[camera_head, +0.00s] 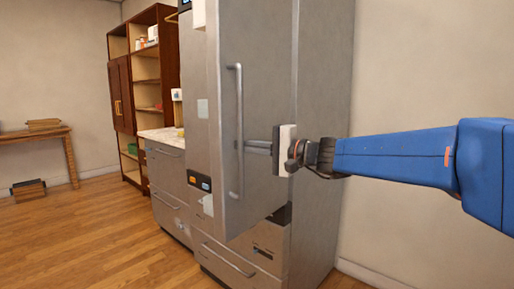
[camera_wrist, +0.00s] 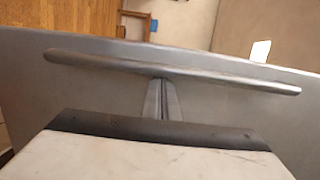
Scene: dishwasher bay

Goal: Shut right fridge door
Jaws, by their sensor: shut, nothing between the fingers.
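The right fridge door (camera_head: 262,80) is a tall grey metal panel in the head view. It looks ajar, its handle side standing out from the fridge body. Its long vertical bar handle (camera_head: 238,130) is near its left edge; in the wrist view the handle (camera_wrist: 200,75) crosses the picture above the fingers. My gripper (camera_head: 250,147) is shut and empty, pointing left at the door, with its fingertips right beside the middle of the handle. In the wrist view the shut fingers (camera_wrist: 162,84) end at the handle's lower edge. I cannot tell whether they touch it.
Drawers (camera_head: 228,262) lie below the door. Left of the fridge are a counter (camera_head: 160,134) and a wooden shelf unit (camera_head: 146,70). A wooden table (camera_head: 35,133) stands at far left. A bare wall (camera_head: 420,80) is at right.

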